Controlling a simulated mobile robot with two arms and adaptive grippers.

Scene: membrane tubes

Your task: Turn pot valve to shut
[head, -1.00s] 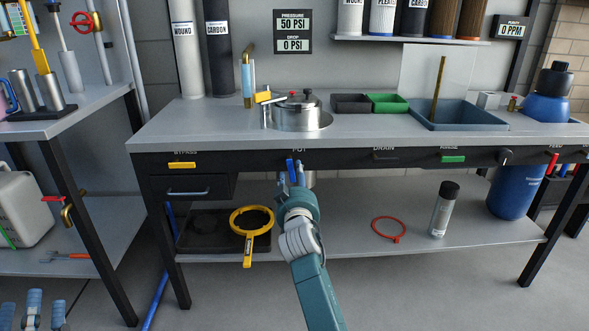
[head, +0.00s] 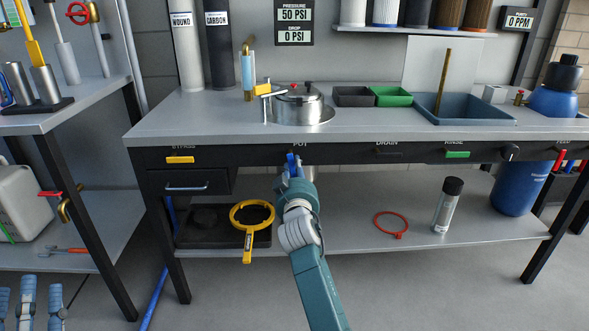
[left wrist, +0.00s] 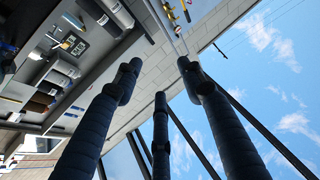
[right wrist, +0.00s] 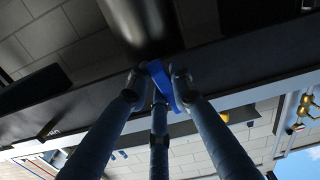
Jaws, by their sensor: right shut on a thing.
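The pot valve's blue handle (head: 291,161) is on the bench's dark front rail, below the POT label and the steel pot (head: 297,108). My right gripper (head: 293,170) is shut on this handle and hides much of it in the head view. In the right wrist view the blue handle (right wrist: 163,86) lies slanted between the fingertips. My left gripper (head: 30,292) is at the lower left, away from the bench. Its fingers are spread and empty in the left wrist view (left wrist: 158,82).
The rail also carries a yellow bypass handle (head: 181,160), a green rinse handle (head: 457,154) and a black drain handle (head: 389,151). The lower shelf holds a yellow ring wrench (head: 248,236), a red ring (head: 391,224) and a spray can (head: 447,204). The floor in front is clear.

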